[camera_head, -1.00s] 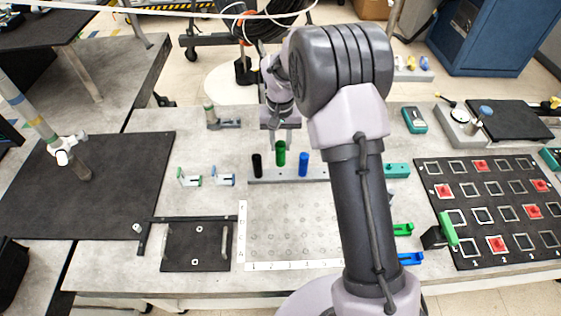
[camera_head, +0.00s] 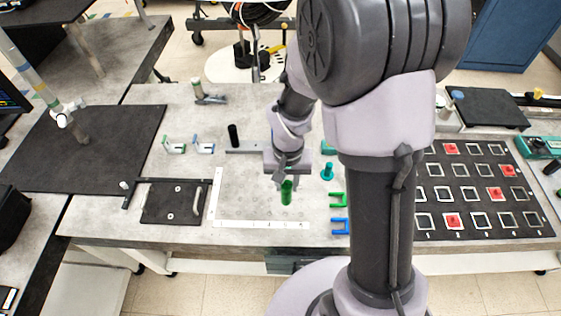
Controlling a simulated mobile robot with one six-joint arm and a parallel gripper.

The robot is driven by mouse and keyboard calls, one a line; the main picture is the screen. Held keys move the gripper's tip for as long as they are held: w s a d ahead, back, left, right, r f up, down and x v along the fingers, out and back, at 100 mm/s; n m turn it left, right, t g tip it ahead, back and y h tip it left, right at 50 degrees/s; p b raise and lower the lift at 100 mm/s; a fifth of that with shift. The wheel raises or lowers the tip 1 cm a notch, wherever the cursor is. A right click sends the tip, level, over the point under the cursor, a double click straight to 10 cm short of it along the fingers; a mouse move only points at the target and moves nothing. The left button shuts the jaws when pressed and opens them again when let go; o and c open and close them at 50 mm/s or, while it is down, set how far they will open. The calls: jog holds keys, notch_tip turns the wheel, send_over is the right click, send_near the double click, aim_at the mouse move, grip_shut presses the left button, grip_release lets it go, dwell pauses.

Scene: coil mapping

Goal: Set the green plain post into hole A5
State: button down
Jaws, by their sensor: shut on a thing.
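The green plain post (camera_head: 287,196) is upright in my gripper (camera_head: 287,181), which is shut on its upper part. The post is over the right part of the grey hole board (camera_head: 245,188), near the number strip (camera_head: 262,225) along its front edge. A letter strip (camera_head: 216,194) runs along the board's left edge. The labels and holes are too small to read surely, and the post covers the holes behind it. I cannot tell whether its lower end touches the board. My arm hides part of the scene to the right.
A black post (camera_head: 233,135) stands in the rack (camera_head: 240,150) behind the board; my arm hides the rack's right part. A teal knobbed piece (camera_head: 327,171), a green clip (camera_head: 338,199) and a blue clip (camera_head: 340,226) lie to the right. A black plate (camera_head: 172,201) lies left.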

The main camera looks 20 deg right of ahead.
aim_at(285, 198)
jog(key=shift+s+f, duration=0.1)
jog(key=shift+s, duration=0.15)
jog(key=shift+w+a+f+b, duration=0.15)
jog(key=shift+w+f+b, duration=0.1)
jog(key=shift+f+b, duration=1.55)
jog(key=shift+f, duration=0.5)
jog(key=shift+f+b, duration=1)
jog(key=shift+f, duration=0.1)
jog(key=shift+f+b, duration=0.5)
